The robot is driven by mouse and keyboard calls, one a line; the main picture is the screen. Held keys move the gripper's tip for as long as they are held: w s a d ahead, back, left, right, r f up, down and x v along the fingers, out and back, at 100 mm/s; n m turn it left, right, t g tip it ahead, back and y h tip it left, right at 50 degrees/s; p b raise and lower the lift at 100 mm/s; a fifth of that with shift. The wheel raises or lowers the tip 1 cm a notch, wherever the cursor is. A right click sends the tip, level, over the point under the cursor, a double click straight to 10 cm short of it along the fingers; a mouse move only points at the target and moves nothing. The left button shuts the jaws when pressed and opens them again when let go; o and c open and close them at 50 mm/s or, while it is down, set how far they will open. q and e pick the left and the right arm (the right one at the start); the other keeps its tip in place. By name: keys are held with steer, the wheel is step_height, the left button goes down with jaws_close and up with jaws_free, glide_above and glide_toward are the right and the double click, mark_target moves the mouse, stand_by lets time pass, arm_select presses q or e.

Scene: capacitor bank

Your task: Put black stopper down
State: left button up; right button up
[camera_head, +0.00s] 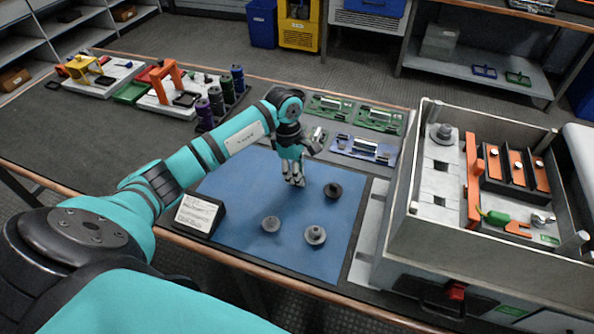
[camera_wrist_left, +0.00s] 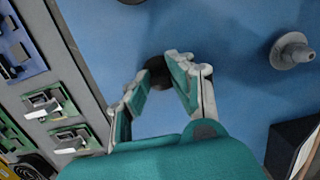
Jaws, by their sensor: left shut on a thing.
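My left gripper (camera_head: 294,180) is low over the blue mat (camera_head: 235,200), fingers pointing down. In the left wrist view, its fingers (camera_wrist_left: 158,80) are closed around a dark round black stopper (camera_wrist_left: 155,68), partly hidden by them. In the head view the fingers hide this stopper. I cannot tell whether it touches the mat. Another dark stopper (camera_head: 332,190) stands on the mat to the right of the gripper. My right gripper is not in view.
A black sign holder (camera_head: 200,214) stands at the mat's left edge. Green and blue boards (camera_head: 362,148) lie behind the mat. A grey walled case (camera_head: 480,240) stands at right.

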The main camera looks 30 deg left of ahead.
arm_select(q)
steer(key=o, duration=0.4)
steer(key=shift+f, duration=0.15)
steer(key=o, duration=0.4)
steer(key=shift+o, duration=0.2)
step_height(320, 180, up, 12)
steer(key=a+b, duration=0.1)
steer(key=shift+s+a, duration=0.15)
steer(key=shift+a, duration=0.2)
